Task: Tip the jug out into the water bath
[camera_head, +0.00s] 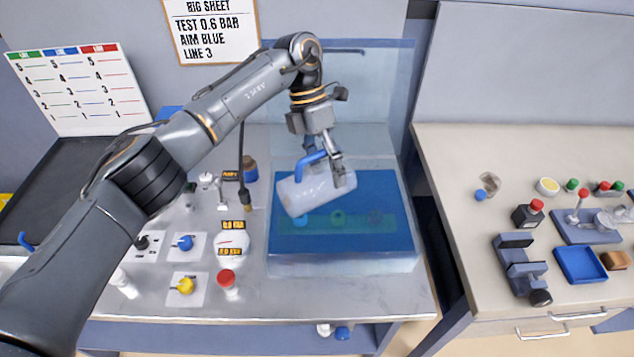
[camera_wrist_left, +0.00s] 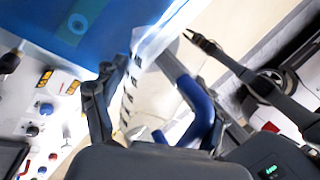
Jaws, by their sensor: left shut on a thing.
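The jug (camera_head: 312,192) is translucent white with a blue handle (camera_head: 308,164). It is tilted far over, nearly on its side, above the water bath. The water bath (camera_head: 340,265) is a clear-walled tank of blue water with a few dim round shapes under the surface. My left gripper (camera_head: 330,163) reaches down from above and is shut on the jug. In the left wrist view the jug's clear wall with dark marks (camera_wrist_left: 130,92) and the blue handle (camera_wrist_left: 200,112) show at the fingers. I cannot tell whether any liquid is leaving the jug. My right gripper is not in view.
A second bench (camera_head: 450,165) at the right holds a blue tray (camera_head: 580,264) and small parts. A gap separates the benches.

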